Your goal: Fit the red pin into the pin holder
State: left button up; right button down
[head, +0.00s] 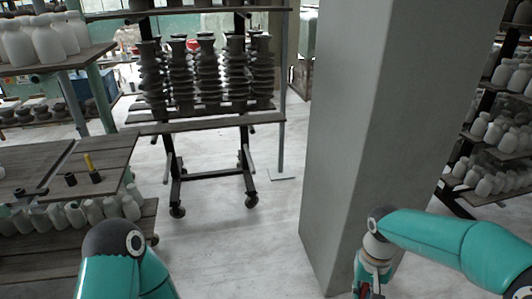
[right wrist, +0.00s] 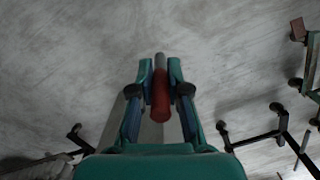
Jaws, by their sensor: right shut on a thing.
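The red pin (right wrist: 160,100) has a red body and a grey end. It is between the fingers of my right gripper (right wrist: 160,72), which is shut on it. In the head view my right gripper (head: 368,288) is low at the right, in front of the pillar, partly cut off by the bottom edge. Two small black cylinders stand on the wooden table at the left, one (head: 70,179) empty-looking and one (head: 95,177) at the foot of a yellow pin (head: 88,161). I cannot tell which is the pin holder. My left gripper is out of view.
A wheeled rack (head: 210,125) with dark ribbed pieces stands behind. Shelves of pale bottles (head: 505,130) are at the right. The floor between is clear.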

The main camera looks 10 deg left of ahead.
aim_at(44, 243)
jog(key=z, duration=0.4)
jog(key=i, duration=0.2)
jog(key=u, duration=1.65)
